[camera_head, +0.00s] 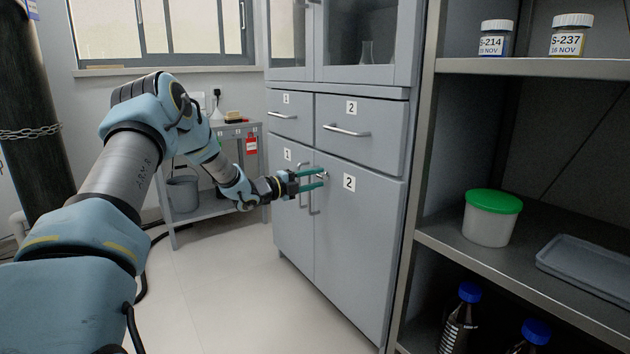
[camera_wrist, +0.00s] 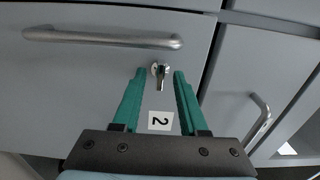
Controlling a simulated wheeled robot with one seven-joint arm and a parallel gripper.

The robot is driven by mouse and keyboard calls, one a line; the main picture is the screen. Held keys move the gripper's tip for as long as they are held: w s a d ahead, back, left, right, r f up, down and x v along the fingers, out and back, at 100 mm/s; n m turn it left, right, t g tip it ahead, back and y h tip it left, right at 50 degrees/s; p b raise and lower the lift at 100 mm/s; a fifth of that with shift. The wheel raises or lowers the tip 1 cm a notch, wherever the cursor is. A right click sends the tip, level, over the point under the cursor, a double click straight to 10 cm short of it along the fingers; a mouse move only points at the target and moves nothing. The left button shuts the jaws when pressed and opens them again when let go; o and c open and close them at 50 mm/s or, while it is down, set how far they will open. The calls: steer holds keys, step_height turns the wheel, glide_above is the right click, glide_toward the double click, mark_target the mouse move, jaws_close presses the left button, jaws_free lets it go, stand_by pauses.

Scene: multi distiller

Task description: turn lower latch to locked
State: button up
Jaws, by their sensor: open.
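The lower latch (camera_wrist: 160,75) is a small silver lever on a round base on the lower cabinet door marked 2 (camera_head: 358,240). In the wrist view its lever points down the picture, toward the label 2. My gripper (camera_wrist: 160,73) is open, with one green finger on each side of the latch and a visible gap to it on both sides. In the head view my gripper (camera_head: 325,178) reaches the door front beside its upper left corner. There the fingers mostly hide the latch. I cannot tell how far the fingertips are from the door surface.
A long bar handle (camera_wrist: 103,38) lies beside the latch. Drawers 1 (camera_head: 290,123) and 2 (camera_head: 360,145) are above the doors and shut. A shelf unit with a green-lidded tub (camera_head: 492,218) stands at right. A side table (camera_head: 200,213) stands behind my arm. The floor in front is clear.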

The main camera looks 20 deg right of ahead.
jaws_close()
stand_by(0.3)
steer(key=shift+n+p, duration=0.3)
steer(key=shift+n, duration=0.1)
steer(key=n+p, duration=0.2)
steer(key=shift+r+n, duration=0.15)
steer(key=shift+n, duration=0.25)
steer(key=n+p, duration=0.3)
steer(key=n, duration=0.2)
steer(key=shift+n, duration=0.3)
steer(key=n+p, duration=0.2)
steer(key=n, duration=0.2)
steer(key=shift+p, duration=0.4)
steer(key=n+p, duration=0.1)
steer(key=n, duration=0.3)
steer(key=shift+n+p, duration=0.3)
steer(key=shift+p, duration=0.05)
